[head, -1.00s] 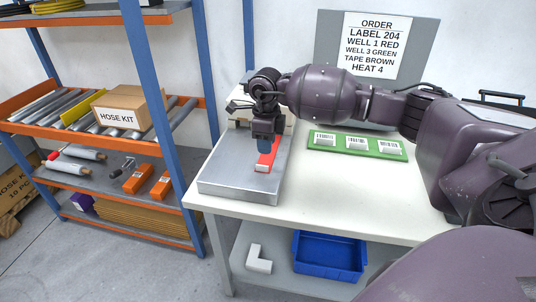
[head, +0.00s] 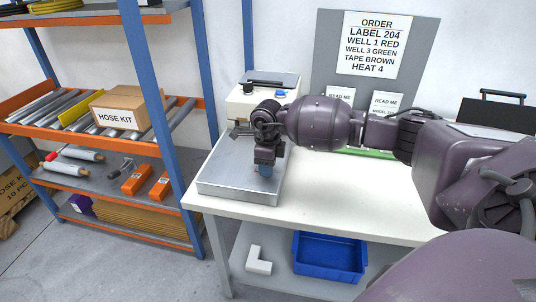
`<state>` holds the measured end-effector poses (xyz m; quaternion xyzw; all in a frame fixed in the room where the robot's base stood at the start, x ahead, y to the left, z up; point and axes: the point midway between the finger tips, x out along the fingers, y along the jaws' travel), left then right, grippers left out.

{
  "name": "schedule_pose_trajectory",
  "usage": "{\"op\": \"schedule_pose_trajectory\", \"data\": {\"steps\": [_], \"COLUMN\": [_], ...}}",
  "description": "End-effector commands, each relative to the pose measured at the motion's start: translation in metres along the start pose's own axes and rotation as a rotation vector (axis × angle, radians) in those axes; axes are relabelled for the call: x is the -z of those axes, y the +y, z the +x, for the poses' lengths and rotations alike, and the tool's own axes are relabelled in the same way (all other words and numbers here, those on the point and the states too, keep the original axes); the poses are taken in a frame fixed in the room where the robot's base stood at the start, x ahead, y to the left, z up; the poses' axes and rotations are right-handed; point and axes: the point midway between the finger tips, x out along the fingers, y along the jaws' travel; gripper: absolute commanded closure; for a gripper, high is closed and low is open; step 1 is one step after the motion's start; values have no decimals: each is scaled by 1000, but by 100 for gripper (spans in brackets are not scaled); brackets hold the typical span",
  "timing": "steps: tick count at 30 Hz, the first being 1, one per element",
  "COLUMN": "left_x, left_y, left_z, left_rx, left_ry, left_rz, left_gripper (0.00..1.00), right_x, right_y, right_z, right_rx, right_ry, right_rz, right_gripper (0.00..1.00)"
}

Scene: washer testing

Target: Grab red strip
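No red strip shows in the head view; the spot on the metal plate (head: 225,180) where it lay is partly covered by my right gripper (head: 265,172). My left gripper is not in view.
A beige machine (head: 243,103) with a dark handle stands behind the plate. My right arm largely covers the green tray (head: 378,154). An order sign (head: 375,45) stands at the back. The white table's front (head: 320,210) is clear. A blue bin (head: 328,257) sits below.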

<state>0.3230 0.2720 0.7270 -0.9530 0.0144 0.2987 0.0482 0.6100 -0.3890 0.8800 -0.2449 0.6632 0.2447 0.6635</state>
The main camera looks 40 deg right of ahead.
Motion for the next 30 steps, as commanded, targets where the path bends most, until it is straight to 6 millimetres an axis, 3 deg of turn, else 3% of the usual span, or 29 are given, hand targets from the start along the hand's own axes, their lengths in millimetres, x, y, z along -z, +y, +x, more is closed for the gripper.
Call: {"op": "schedule_pose_trajectory", "data": {"steps": [1, 7, 20, 26, 30], "left_x": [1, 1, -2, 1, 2], "left_y": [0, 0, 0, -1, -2], "left_z": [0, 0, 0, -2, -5], "left_rx": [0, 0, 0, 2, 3], "left_ry": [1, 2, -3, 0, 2], "left_rz": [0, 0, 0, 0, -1], "left_gripper": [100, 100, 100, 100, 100], "right_x": [0, 0, 0, 0, 0], "right_y": [0, 0, 0, -1, -1], "right_z": [0, 0, -6, -36, -70], "right_rx": [0, 0, 1, 4, 6], "right_ry": [0, 0, -1, -3, -4], "right_rz": [0, 0, 0, 0, -1], "right_gripper": [72, 100, 100, 100, 100]}}
